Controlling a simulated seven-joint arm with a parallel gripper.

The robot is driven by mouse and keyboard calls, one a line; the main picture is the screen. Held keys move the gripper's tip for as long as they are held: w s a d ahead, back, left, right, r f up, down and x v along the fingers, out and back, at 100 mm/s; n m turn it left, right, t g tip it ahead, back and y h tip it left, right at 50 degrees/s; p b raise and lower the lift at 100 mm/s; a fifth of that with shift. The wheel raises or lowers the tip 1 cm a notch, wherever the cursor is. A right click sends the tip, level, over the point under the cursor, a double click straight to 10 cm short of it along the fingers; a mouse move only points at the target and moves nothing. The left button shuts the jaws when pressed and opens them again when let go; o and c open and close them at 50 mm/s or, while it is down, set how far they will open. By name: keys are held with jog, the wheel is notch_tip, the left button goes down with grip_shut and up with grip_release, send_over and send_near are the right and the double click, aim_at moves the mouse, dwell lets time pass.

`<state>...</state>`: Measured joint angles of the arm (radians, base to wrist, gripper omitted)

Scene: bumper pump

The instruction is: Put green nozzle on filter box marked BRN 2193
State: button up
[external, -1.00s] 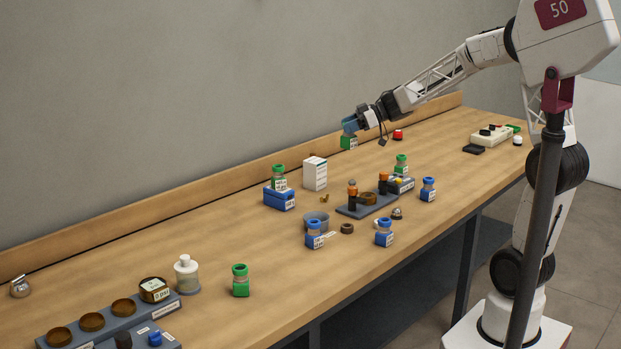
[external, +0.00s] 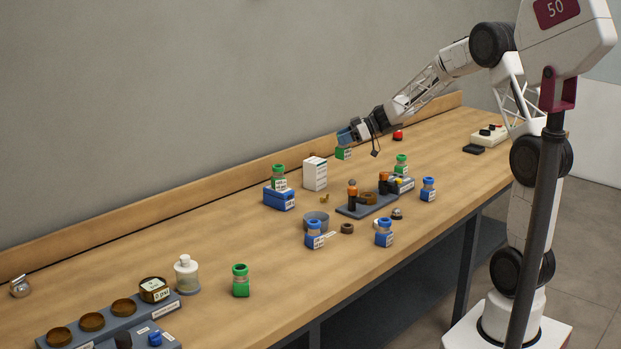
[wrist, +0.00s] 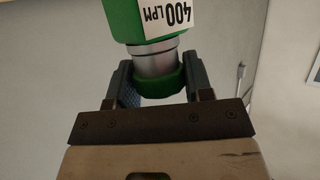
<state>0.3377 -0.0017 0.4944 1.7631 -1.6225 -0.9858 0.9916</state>
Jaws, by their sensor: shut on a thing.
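My gripper (external: 346,137) is above the far part of the bench, shut on a green nozzle (external: 343,153). In the wrist view the fingers (wrist: 158,82) clasp the green collar of this nozzle (wrist: 125,20), by a silvery neck. Its white label reads "400 LPM". The nozzle hangs below the fingers in the external view. I cannot read "BRN 2193" on anything. A blue box (external: 279,199) with a small unreadable label stands near the back ledge, with a green-topped piece (external: 279,177) on it. A white box (external: 315,174) stands to its right.
A grey rack (external: 365,205) with orange and dark pieces stands mid-bench. Another green piece (external: 240,281) stands at front left. A red button (external: 398,135) is right of my gripper. Bench between left and middle is clear.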

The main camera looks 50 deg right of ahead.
jog(key=shift+w, duration=0.1)
dwell(0.3)
jog(key=w+d+f, duration=0.1)
jog(key=w+d, duration=0.1)
jog(key=w, duration=1.2)
jog(key=shift+w+f, duration=0.15)
jog(key=shift+w, duration=0.25)
jog(key=shift+w+d, duration=0.1)
jog(key=shift+w+f, duration=0.15)
jog(key=shift+f, duration=0.75)
jog(key=shift+w+f, duration=0.15)
jog(key=shift+f, duration=0.75)
jog(key=shift+f, duration=0.15)
jog(key=o, duration=1.1)
jog(key=shift+c, duration=0.2)
